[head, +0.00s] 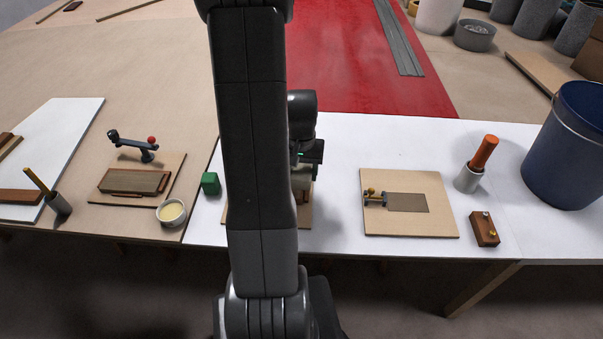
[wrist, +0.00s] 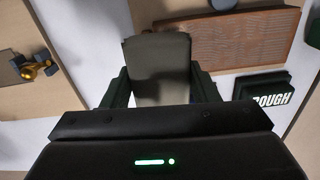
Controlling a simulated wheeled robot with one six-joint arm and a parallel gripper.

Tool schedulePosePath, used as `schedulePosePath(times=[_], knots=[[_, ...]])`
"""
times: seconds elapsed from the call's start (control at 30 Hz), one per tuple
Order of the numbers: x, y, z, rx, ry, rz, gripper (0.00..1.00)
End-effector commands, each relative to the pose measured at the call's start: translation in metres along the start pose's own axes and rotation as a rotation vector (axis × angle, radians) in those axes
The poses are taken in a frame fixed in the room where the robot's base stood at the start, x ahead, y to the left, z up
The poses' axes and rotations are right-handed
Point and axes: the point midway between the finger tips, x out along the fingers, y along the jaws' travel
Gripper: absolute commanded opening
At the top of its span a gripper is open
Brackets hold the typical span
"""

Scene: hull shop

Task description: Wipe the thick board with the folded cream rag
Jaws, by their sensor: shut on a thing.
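My gripper (wrist: 160,88) is shut on the folded cream rag (wrist: 158,62), which looks greyish in shadow between the two fingers. In the head view the rag (head: 301,177) hangs below my gripper (head: 305,158), partly hidden by my arm. A brown grained board (wrist: 240,38) lies just beside and partly behind the rag in the wrist view; I cannot tell whether they touch. In the head view only a sliver of this board (head: 303,197) shows. Another board (head: 135,181), with visible thickness, lies on a plywood base at left. I cannot tell by sight which is the thick board.
A green block (head: 211,183) marked ROUGH in the wrist view stands beside the work spot. A clamp (head: 374,197) holds a flat panel on the right plywood. A cream-filled bowl (head: 171,213), an orange-handled tool (head: 484,152) and a blue bucket (head: 566,150) stand around.

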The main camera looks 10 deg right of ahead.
Motion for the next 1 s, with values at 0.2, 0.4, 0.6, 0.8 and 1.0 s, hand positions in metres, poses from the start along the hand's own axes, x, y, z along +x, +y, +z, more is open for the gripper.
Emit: schedulePosePath(times=[0.2,0.4,0.6,0.8,1.0], knots=[[-0.024,0.000,-0.001,-0.001,0.001,0.000,0.29],[-0.038,-0.001,-0.001,-0.002,0.000,0.000,0.29],[-0.040,-0.001,-0.001,-0.003,0.000,0.000,0.29],[-0.040,-0.001,-0.001,-0.003,0.000,0.000,0.29],[-0.040,-0.001,-0.001,-0.002,0.000,0.000,0.29]])
